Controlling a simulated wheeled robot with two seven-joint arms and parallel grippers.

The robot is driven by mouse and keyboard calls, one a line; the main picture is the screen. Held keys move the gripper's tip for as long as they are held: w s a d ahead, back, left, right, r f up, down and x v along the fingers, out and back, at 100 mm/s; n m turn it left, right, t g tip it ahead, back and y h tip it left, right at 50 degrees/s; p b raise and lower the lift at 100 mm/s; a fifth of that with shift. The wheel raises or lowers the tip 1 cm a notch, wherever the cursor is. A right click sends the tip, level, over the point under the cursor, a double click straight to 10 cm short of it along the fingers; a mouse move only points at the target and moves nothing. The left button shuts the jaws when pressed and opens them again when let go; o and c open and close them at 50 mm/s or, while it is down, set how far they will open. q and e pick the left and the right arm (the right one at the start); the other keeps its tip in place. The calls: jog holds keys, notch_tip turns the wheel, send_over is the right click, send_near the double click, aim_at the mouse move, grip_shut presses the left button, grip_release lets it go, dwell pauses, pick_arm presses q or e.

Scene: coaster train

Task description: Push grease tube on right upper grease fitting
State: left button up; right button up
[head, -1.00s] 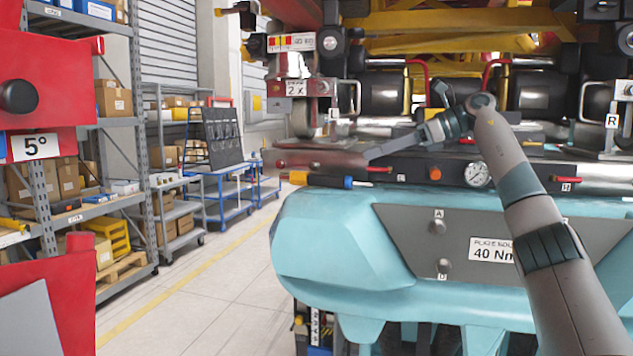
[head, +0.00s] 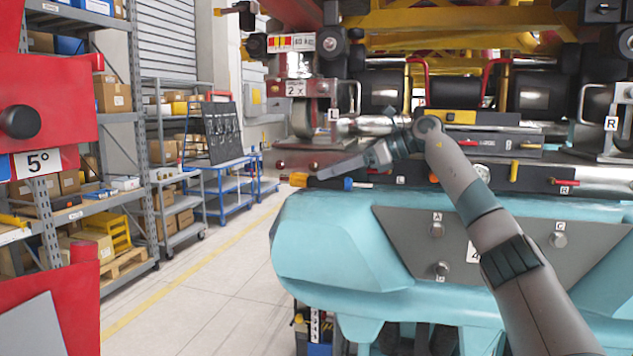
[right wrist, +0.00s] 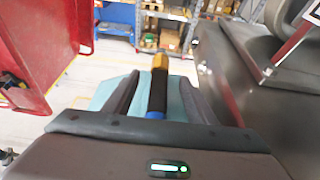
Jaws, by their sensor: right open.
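The grease tube (head: 327,183) is a dark cylinder with a yellow end at the left and a blue end at the right. It lies along the front left of the machine, above the turquoise cover. My right gripper (head: 322,174) is beside it, reaching in from the right. In the right wrist view the tube (right wrist: 158,92) shows between the two spread fingers of my right gripper (right wrist: 159,80), yellow end away and blue end towards the palm. Contact cannot be told. I cannot pick out the right upper grease fitting with certainty. My left gripper is out of view.
A grey panel (head: 400,222) with several round knobs sits on the turquoise cover (head: 330,235). Metal brackets (head: 303,115) and red handles stand behind the gripper. A red machine part (head: 60,110) is at the left. Shelves (head: 70,205) line the aisle; its floor (head: 220,265) is clear.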

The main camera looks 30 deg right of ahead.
aim_at(316, 178)
jog(key=shift+w+a+f+p, duration=0.2)
jog(key=shift+w+a+p, duration=0.05)
jog(key=shift+w+p, duration=0.1)
jog(key=p+x, duration=0.1)
jog(key=x, duration=0.2)
jog(key=shift+s+f+p, duration=0.1)
jog(key=shift+f+p, duration=0.1)
jog(key=shift+p, duration=0.1)
jog(key=shift+w+a+f, duration=0.3)
jog(key=shift+w, duration=0.15)
grip_shut()
jog(key=shift+r, duration=0.15)
